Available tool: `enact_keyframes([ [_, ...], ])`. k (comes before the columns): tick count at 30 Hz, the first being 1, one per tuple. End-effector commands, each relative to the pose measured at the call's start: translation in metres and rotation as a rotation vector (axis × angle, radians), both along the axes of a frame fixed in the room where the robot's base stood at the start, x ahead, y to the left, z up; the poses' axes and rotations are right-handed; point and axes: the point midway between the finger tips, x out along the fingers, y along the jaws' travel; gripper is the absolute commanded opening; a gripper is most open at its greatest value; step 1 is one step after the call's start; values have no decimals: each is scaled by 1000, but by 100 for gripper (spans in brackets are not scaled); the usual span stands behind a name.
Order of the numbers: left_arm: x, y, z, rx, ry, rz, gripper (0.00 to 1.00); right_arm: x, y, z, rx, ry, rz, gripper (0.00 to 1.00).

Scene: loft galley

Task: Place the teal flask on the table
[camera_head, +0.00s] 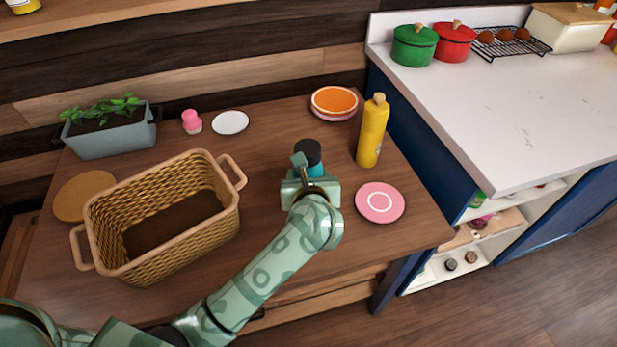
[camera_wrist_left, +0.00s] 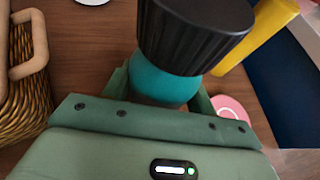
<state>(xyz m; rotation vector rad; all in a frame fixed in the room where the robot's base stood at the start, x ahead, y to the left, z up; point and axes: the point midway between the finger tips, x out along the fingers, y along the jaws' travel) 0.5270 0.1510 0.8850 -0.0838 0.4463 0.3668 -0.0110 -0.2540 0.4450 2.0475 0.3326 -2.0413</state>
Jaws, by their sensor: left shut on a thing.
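The teal flask (camera_wrist_left: 165,82) has a wide black lid and is held upright between the fingers of my left gripper (camera_wrist_left: 160,100) in the left wrist view. In the head view the flask's dark lid (camera_head: 309,151) shows just beyond my left gripper (camera_head: 311,180), with a little teal below it. The gripper is over the wooden table (camera_head: 270,135), between the basket and the pink plate. The flask's base is hidden, so I cannot tell whether it touches the table. My right gripper is not in view.
A wicker basket (camera_head: 228,205) stands left of the flask. A yellow bottle (camera_head: 373,132) and a pink plate (camera_head: 380,203) are close on the right. Stacked orange bowls (camera_head: 335,101) and a white saucer (camera_head: 231,122) lie behind. Bare table shows between basket and flask.

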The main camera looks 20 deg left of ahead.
Motion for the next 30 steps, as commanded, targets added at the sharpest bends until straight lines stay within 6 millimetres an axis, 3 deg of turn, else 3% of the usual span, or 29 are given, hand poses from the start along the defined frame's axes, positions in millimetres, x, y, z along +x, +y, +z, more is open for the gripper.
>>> enact_keyframes([
  [5, 0, 0, -1, 0, -4, 0, 15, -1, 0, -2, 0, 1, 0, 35],
  [6, 0, 0, -3, 0, 0, 0, 60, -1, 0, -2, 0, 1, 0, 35],
  [8, 0, 0, -2, 0, -1, 0, 76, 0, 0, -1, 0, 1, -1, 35],
  [9, 0, 0, -2, 0, -1, 0, 79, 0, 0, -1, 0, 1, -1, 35],
  [20, -5, -2, 7, 0, -2, -1, 79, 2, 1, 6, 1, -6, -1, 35],
  [30, -68, -27, 43, 0, -2, -1, 79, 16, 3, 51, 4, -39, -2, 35],
])
